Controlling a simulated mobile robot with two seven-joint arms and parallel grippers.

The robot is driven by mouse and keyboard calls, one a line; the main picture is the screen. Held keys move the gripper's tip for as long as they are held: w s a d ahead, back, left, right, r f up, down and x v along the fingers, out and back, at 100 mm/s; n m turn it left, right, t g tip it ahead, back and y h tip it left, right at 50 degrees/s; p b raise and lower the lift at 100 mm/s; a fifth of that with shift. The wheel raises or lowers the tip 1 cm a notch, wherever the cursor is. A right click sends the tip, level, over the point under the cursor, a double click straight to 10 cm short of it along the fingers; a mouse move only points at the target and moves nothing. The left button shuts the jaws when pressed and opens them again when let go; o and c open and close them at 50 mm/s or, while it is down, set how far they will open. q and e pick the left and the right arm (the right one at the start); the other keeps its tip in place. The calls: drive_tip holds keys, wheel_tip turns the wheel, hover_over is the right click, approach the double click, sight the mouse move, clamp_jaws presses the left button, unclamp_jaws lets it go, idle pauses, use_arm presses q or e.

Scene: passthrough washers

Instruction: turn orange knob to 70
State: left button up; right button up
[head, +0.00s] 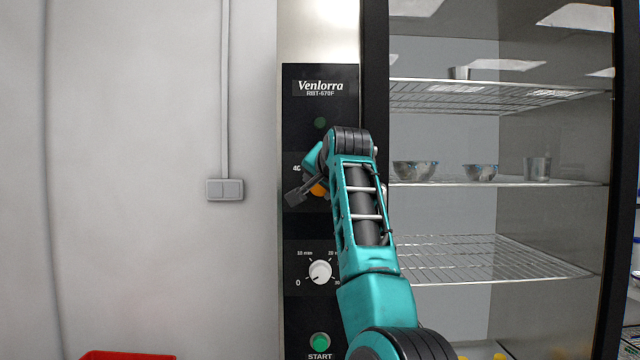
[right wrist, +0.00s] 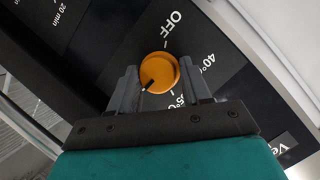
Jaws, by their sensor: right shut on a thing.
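The orange knob (head: 318,189) is on the black control panel of the Venlorra machine, partly hidden by my right gripper (head: 306,187). In the right wrist view the knob (right wrist: 160,70) sits between the two grey fingers of my right gripper (right wrist: 158,76), which is shut on it. Its dark pointer mark is at the knob's lower left, toward the left finger. OFF (right wrist: 174,26) is above the knob, 40° (right wrist: 208,65) is at its right and 55° (right wrist: 180,100) is below right, partly hidden. No 70 label shows. My left gripper is not in view.
Below the orange knob are a white timer knob (head: 320,272) and a green START button (head: 320,342). A glass-fronted cabinet with wire shelves (head: 490,246) and metal bowls (head: 415,171) stands right. A switch (head: 224,190) is on the wall left. A red object (head: 127,355) lies at lower left.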

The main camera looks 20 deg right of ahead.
drive_tip(key=shift+d, duration=0.2)
drive_tip(key=o, duration=1)
drive_tip(key=shift+f, duration=0.1)
drive_tip(key=shift+c, duration=0.2)
drive_tip(key=shift+a, duration=0.1)
drive_tip(key=d+b+v, duration=0.1)
drive_tip(key=b+v, duration=0.2)
drive_tip(key=v, duration=0.9)
drive_tip(key=shift+s+a+r, duration=0.2)
drive_tip(key=shift+s+a, duration=0.2)
drive_tip(key=shift+a, duration=0.05)
